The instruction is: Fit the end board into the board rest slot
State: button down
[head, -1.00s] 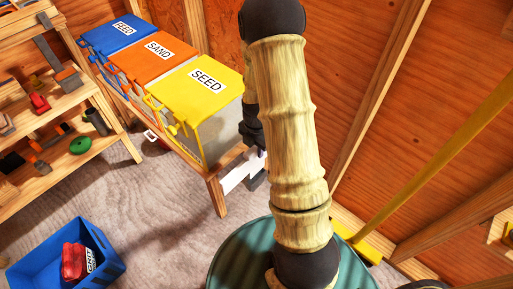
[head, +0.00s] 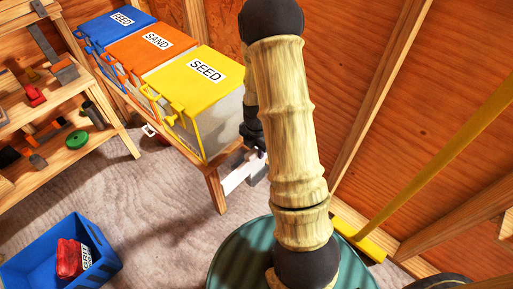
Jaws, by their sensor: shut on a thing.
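My gripper (head: 258,152) is low beside the right end of the bin bench, mostly hidden behind my own arm. It is shut on a pale board, which I take to be the end board (head: 238,178). This board shows as a white strip just right of the bench's front leg. A small grey block (head: 258,172) is beside the board's right end, below my gripper. I cannot tell whether it is the board rest or whether board and block touch. No slot can be made out.
Blue FEED (head: 117,22), orange SAND (head: 150,48) and yellow SEED (head: 203,75) bins stand on the wooden bench (head: 215,188). A blue crate (head: 100,255) is on the floor at lower left. Shelves (head: 100,150) stand left. A yellow broom (head: 358,240) leans at right.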

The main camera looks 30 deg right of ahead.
jog(key=shift+f+b, duration=0.55)
jog(key=shift+f, duration=0.85)
jog(key=c, duration=1.1)
grip_release()
jog(key=shift+r, duration=0.1)
notch_tip(320, 180, up, 17)
jog(key=p, duration=0.7)
jog(key=shift+r, duration=0.1)
